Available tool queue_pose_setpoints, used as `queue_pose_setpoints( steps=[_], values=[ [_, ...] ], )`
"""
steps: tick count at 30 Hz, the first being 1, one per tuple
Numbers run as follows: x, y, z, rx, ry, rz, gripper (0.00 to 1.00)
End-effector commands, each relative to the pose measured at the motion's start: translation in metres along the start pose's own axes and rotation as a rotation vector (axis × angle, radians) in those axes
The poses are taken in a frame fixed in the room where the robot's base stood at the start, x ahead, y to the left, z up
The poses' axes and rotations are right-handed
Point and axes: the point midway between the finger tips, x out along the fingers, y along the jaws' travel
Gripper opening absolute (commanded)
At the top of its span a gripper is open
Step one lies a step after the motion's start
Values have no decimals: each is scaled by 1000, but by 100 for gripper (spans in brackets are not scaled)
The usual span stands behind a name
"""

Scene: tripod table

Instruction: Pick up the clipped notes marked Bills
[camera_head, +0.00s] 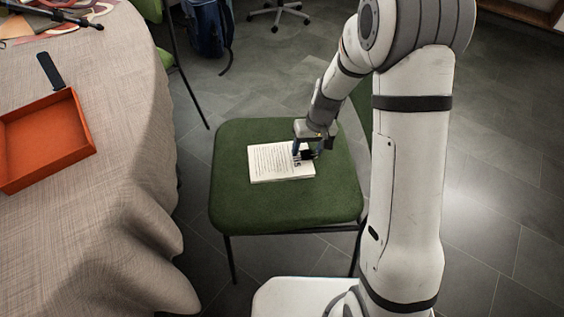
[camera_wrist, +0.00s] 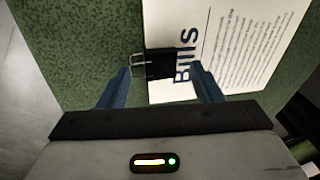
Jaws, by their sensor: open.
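The clipped notes (camera_head: 275,164) lie flat on the green seat of a chair (camera_head: 237,205). In the wrist view the white sheet (camera_wrist: 246,50) carries the heading "Bills" and lines of small print. A black binder clip (camera_wrist: 158,64) grips the edge of the sheet beside the heading. My gripper (camera_head: 308,152) is over the right end of the notes, at the clip. In the wrist view the fingers of my gripper (camera_wrist: 160,78) are apart, one on each side of the clip, with the clip between or just beyond their tips. I cannot tell whether they touch it.
A cloth-covered table (camera_head: 120,120) stands at the left, with an orange tray (camera_head: 68,160) and a dark strap-like item (camera_head: 50,71) on it. Another green chair (camera_head: 165,58) and a blue backpack (camera_head: 205,25) are behind. Grey tiled floor (camera_head: 490,180) is open at the right.

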Motion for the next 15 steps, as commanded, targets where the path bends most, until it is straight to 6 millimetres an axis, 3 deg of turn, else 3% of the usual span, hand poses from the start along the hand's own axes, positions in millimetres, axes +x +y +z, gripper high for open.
queue_pose_setpoints(
  steps=[8, 15],
  values=[
    [7, 0, 0, 0, 0, 1, 59],
    [8, 0, 1, 0, -1, 0, 40]
  ],
)
